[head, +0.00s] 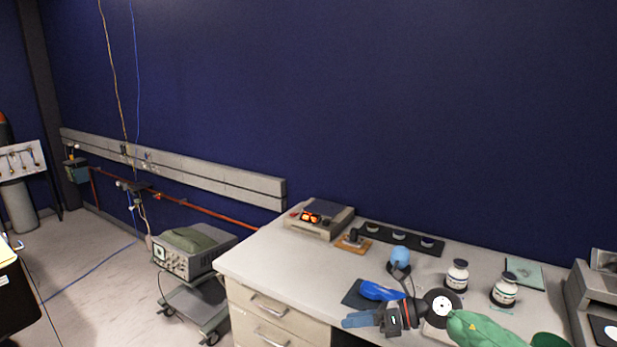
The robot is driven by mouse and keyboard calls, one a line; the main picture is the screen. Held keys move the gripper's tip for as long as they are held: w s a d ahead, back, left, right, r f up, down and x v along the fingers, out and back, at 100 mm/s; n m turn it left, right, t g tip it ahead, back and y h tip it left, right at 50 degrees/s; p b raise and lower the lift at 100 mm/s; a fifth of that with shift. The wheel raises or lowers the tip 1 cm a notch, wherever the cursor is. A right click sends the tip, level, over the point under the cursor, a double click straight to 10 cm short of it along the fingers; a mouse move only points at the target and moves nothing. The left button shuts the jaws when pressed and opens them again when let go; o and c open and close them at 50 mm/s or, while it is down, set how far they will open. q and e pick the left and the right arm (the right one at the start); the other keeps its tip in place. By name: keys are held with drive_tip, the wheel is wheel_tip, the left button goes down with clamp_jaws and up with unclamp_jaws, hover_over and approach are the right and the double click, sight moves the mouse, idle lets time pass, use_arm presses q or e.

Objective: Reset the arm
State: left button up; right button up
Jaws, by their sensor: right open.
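My right gripper (380,287) is over the front part of the pale worktop (275,263), at the lower right of the head view. Its arm comes in from the right under a green sleeve. Its light blue fingertips are spread wide apart, and nothing shows held between them. A bright blue item and a dark mat (355,297) lie behind and below the gap, partly covered; I cannot tell how close the fingers are to them. My left gripper and arm are out of view.
Two white bottles with dark caps (457,275) (505,290) stand right of the gripper. A device with glowing red digits (318,218) and a black holder strip (405,238) sit behind. Grey equipment (597,295) stands at the right. The worktop's left end is clear. An instrument cart (190,290) stands left.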

wheel_tip(320, 180, up, 6)
drive_tip(key=s+a+m+t+y, duration=0.1)
drive_tip(key=a+m+t+y, duration=0.2)
drive_tip(key=m+t, duration=0.9)
drive_tip(key=s+d+f+m+t+h, duration=0.1)
drive_tip(key=s+d+f+m+h, duration=0.2)
drive_tip(key=d+f+m+h, duration=0.55)
drive_tip(key=s+d+f+m+h, duration=0.5)
drive_tip(key=m+h, duration=0.4)
drive_tip(key=m, duration=0.7)
drive_tip(key=s+f+m+g, duration=0.3)
drive_tip(key=s+f+g, duration=0.4)
drive_tip(key=s, duration=0.5)
drive_tip(key=s+f+m+g, duration=0.4)
drive_tip(key=s+f+g, duration=0.1)
drive_tip(key=s+f, duration=0.5)
wheel_tip(320, 180, down, 25)
drive_tip(key=a+g, duration=0.1)
drive_tip(key=a, duration=0.1)
drive_tip(key=s+f, duration=0.4)
drive_tip(key=f, duration=0.7)
drive_tip(key=s+f, duration=0.3)
drive_tip(key=f, duration=0.8)
drive_tip(key=shift+s+g+y, duration=0.35)
drive_tip(key=shift+g, duration=0.05)
